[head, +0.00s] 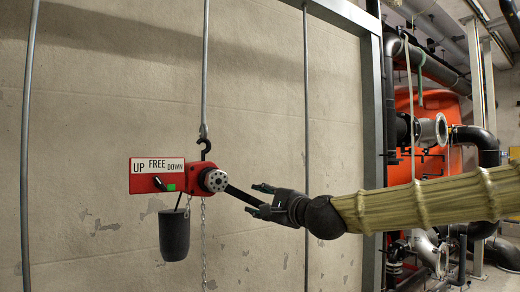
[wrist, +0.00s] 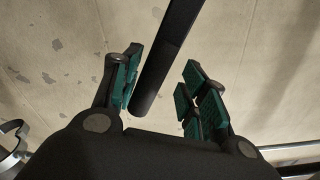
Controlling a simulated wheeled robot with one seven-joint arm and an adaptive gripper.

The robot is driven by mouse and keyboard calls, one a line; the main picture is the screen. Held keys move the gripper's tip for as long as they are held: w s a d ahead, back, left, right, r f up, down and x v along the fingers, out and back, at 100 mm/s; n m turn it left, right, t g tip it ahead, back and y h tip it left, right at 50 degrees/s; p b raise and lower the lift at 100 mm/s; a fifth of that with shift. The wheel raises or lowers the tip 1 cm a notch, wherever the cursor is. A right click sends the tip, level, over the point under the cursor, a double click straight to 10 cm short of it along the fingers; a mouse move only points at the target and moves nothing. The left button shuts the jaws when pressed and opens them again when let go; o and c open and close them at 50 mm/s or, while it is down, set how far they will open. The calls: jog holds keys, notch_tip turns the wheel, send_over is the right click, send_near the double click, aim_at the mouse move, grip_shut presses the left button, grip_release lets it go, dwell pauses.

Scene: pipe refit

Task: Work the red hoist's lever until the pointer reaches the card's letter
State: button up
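The red hoist (head: 191,178) hangs by a black hook (head: 205,148) in the head view. Its red plate reads UP, FREE, DOWN, with a small black selector (head: 160,184) and a green patch (head: 171,187) below the words. The dark lever (head: 240,195) slopes down to the right from the round hub (head: 215,180). My gripper (head: 262,199) is at the lever's free end. In the wrist view the lever (wrist: 168,55) reaches between the spread green-padded fingers (wrist: 160,92), closer to the left one; contact is unclear. I cannot make out a pointer or a lettered card.
A dark weight (head: 174,236) hangs under the plate, beside a thin chain (head: 203,243). Vertical rods (head: 306,130) run in front of the concrete wall (head: 270,80). A steel post (head: 374,120), pipes and an orange tank (head: 425,115) stand at the right.

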jog(key=shift+w+d+r+n+p, duration=0.15)
jog(key=shift+r+n+p, duration=0.15)
jog(key=shift+r, duration=0.35)
jog(key=shift+w+d+r+n+p, duration=0.15)
jog(key=shift+r+n+p, duration=0.1)
jog(key=shift+r+p, duration=0.25)
jog(key=shift+d+r+n+p, duration=0.15)
jog(key=shift+r+n+p, duration=0.1)
jog(key=shift+r, duration=0.5)
jog(key=shift+w+r+p, duration=0.1)
jog(key=shift+r+p, duration=0.35)
jog(key=shift+r, duration=0.3)
jog(key=shift+r+n+p, duration=0.6)
jog(key=shift+r+n, duration=0.1)
jog(key=shift+r, duration=0.55)
